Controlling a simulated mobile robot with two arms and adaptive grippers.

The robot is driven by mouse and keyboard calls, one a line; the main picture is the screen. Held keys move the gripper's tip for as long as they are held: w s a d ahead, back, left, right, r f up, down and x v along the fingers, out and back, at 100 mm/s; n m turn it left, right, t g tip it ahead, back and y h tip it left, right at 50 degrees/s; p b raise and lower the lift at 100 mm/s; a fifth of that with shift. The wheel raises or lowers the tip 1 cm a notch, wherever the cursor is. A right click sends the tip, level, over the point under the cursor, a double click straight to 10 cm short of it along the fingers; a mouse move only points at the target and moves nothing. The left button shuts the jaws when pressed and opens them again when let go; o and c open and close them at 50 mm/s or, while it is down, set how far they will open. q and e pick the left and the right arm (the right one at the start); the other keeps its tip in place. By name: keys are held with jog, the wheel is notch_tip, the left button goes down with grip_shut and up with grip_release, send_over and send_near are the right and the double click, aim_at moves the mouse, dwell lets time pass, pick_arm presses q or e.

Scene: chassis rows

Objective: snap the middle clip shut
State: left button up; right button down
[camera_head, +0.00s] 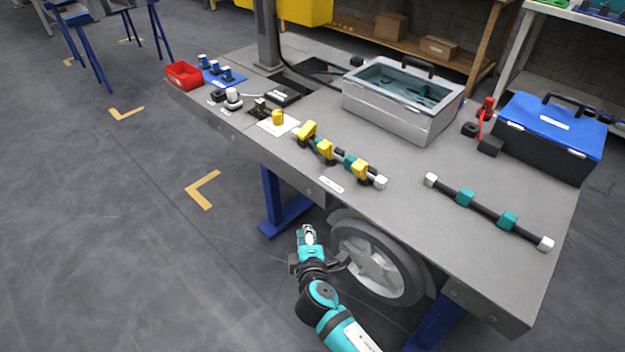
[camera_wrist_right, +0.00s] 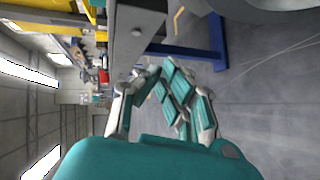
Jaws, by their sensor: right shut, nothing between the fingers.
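Three yellow clips stand along a dark bar with teal parts near the table's front edge. The middle clip (camera_head: 325,150) sits between the left-hand clip (camera_head: 307,131) and the right-hand clip (camera_head: 360,170). It looks upright, but whether it is open or shut is too small to tell. My right gripper (camera_head: 307,235) is shut and empty, in front of the table and below its top, well apart from the clips. Its fingers also show in the right wrist view (camera_wrist_right: 160,88), where no clip can be made out. My left gripper is not in view.
The table edge (camera_head: 250,152) lies between my right gripper and the clips. A second bar with teal parts (camera_head: 487,208) lies to the right. Behind stand a grey bin (camera_head: 400,117) and a blue-lidded box (camera_head: 545,150). A large wheel (camera_head: 375,262) is under the table.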

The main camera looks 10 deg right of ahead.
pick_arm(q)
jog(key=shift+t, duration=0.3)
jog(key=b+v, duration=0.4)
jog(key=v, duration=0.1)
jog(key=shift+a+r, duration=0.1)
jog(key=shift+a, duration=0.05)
pick_arm(e)
notch_tip(320, 180, up, 12)
jog(key=w+n+t+h, duration=0.1)
jog(key=t, duration=0.3)
jog(key=shift+a, duration=0.45)
jog(key=shift+w, duration=0.1)
jog(key=b, duration=0.2)
send_near(325, 152)
jog(key=w+a, duration=0.5)
jog(key=w, duration=0.1)
jog(key=w+d, duration=0.2)
jog(key=shift+d+r, duration=0.3)
jog(key=shift+r, duration=0.1)
pick_arm(q)
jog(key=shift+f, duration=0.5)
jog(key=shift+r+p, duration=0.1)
jog(key=shift+p, duration=0.25)
